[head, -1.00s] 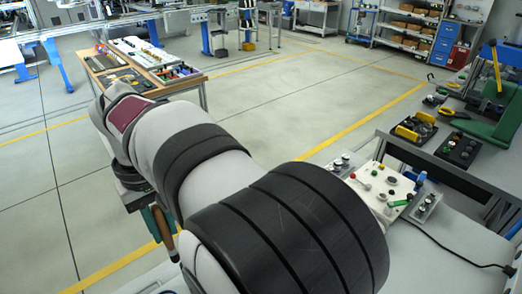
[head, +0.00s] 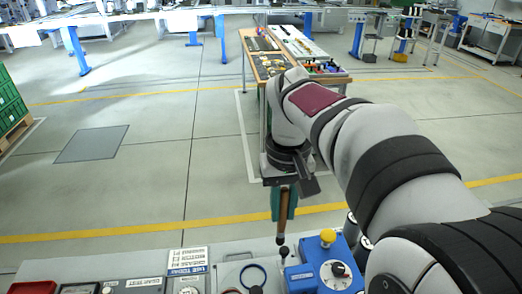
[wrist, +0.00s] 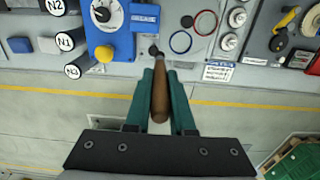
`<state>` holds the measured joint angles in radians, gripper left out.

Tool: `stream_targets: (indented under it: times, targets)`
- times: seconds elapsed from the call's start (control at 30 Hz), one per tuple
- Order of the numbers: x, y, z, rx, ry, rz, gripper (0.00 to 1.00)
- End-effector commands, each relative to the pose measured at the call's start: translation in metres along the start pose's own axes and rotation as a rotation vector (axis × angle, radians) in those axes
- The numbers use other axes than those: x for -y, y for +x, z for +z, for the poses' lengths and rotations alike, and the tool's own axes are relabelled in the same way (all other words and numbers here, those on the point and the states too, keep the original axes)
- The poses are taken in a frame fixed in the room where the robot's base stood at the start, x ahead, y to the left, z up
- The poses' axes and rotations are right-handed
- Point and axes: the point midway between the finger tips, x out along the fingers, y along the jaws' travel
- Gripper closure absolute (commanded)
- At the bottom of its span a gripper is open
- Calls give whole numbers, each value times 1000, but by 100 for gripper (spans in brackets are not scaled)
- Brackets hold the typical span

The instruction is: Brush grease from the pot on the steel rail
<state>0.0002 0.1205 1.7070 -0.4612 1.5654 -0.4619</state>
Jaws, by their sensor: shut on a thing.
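In the wrist view my gripper (wrist: 161,85) has the handle (wrist: 160,103) between both fingers. Bristles cannot be made out. A black ball (wrist: 154,50) shows at the handle's far end in the wrist view; I cannot tell if they touch. I cannot make out a grease pot or the steel rail in either view.
A blue box (head: 306,279) with a yellow knob (head: 328,237) stands beside the handle's lower end. Two ring outlines (wrist: 193,32) mark the grey panel. Several N-labelled cylinders (wrist: 79,67) stand nearby. Green crates (head: 9,103) stand at far left.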

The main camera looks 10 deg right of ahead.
Motion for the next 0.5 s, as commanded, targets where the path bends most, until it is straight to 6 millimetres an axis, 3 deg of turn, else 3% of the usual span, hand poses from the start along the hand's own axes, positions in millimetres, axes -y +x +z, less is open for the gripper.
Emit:
stream_targets:
  times: [0.13, 0.33, 0.5]
  targets:
    - [-1, -11, -8, 9, 15, 19, 100]
    - [-5, -58, -34, 60, 113, 99, 100]
    - [-14, -83, -48, 107, 199, 154, 100]
